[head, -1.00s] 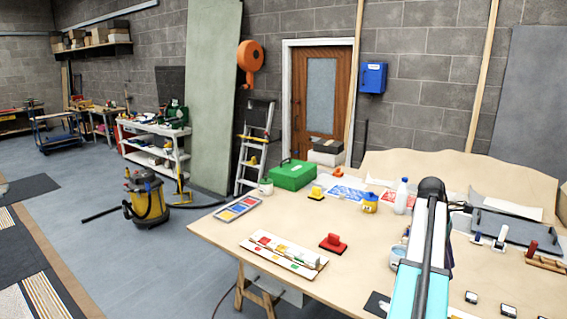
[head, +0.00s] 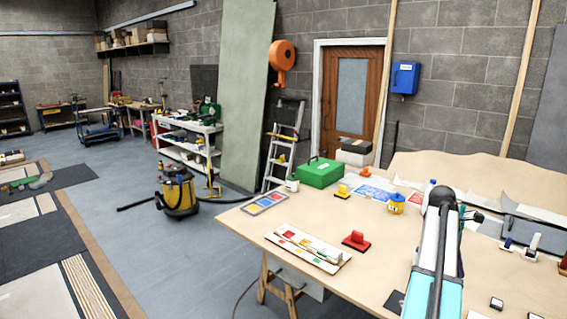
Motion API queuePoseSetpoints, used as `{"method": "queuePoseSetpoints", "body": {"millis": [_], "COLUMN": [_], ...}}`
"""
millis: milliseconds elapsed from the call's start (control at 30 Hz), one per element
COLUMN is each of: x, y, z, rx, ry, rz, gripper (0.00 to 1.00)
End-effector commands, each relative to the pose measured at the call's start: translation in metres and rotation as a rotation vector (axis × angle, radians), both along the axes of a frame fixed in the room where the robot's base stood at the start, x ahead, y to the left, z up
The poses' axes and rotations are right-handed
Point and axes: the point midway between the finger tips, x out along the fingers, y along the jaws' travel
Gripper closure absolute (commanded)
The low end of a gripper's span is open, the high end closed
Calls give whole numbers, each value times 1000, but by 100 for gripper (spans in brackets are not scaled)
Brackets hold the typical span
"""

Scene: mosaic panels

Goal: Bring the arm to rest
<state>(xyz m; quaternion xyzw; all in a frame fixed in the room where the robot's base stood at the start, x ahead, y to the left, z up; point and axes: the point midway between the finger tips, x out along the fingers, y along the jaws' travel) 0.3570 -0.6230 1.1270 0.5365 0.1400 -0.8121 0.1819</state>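My arm (head: 437,250) reaches out from the bottom edge over the right part of the wooden table (head: 300,222). Its dark far joint stands near the table's back part. My gripper is not seen; it is hidden behind or beyond the arm links. On the table's left part lie a white panel with coloured tiles (head: 305,247), a red-handled block (head: 356,240) and a tray with coloured squares (head: 265,203).
Small stamp-like tools (head: 531,245) lie at the right. A vacuum cleaner (head: 177,192) and a stepladder (head: 284,150) stand beyond.

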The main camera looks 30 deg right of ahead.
Motion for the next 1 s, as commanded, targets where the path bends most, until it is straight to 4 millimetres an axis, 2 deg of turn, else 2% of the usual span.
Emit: {"method": "queuePoseSetpoints", "body": {"millis": [167, 267, 400, 600, 800, 1000], "x": [33, 56, 86, 118, 137, 144], "y": [24, 46, 85, 148, 212, 276], "z": [-39, -71, -119, -187, -253, -315], "rx": [34, 62, 107, 171, 225, 260], "ry": [24, 47, 83, 132, 176, 212], "rz": [60, 106, 178, 279, 369, 431], "gripper": [63, 63, 63, 63, 63, 63]}}
